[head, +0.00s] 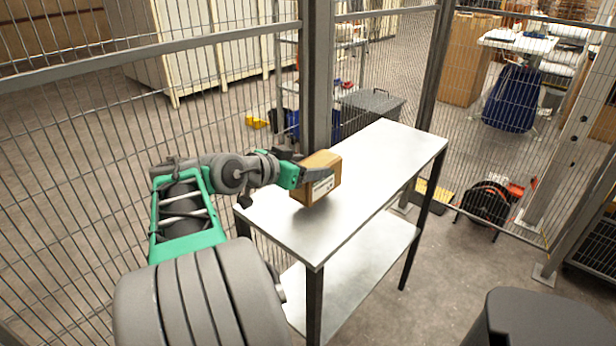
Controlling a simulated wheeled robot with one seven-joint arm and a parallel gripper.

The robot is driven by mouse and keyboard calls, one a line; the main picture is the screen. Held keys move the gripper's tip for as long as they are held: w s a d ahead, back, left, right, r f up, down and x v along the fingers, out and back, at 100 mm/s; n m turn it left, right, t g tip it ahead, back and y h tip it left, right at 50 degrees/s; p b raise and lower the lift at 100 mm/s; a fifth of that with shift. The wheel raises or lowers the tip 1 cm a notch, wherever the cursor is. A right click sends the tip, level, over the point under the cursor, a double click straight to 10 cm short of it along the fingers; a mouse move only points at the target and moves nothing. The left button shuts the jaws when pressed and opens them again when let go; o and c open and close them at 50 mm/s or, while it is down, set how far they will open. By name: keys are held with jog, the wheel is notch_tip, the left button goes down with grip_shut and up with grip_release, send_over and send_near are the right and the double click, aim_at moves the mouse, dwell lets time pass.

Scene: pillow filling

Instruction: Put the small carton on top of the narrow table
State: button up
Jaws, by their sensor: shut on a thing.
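The small carton (322,187) is a brown cardboard box with a white label on its near side. My gripper (317,172) is shut on it, with a finger across its face. The carton shows over the left part of the narrow table (375,172), which has a bare, light metal top, dark legs and a lower shelf. I cannot tell whether the carton's underside touches the top or hangs just above it. The gripper's far finger is hidden behind the carton.
A wire mesh fence with a grey post (317,75) stands close behind the table. The rest of the tabletop is clear. A coiled dark reel (488,203) sits on the floor at right. A dark bin-like object (545,318) is at the lower right.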

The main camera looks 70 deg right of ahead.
jog(key=shift+f, duration=1.4)
jog(key=o, duration=1.6)
jog(key=shift+a, duration=0.1)
jog(key=shift+c, duration=0.2)
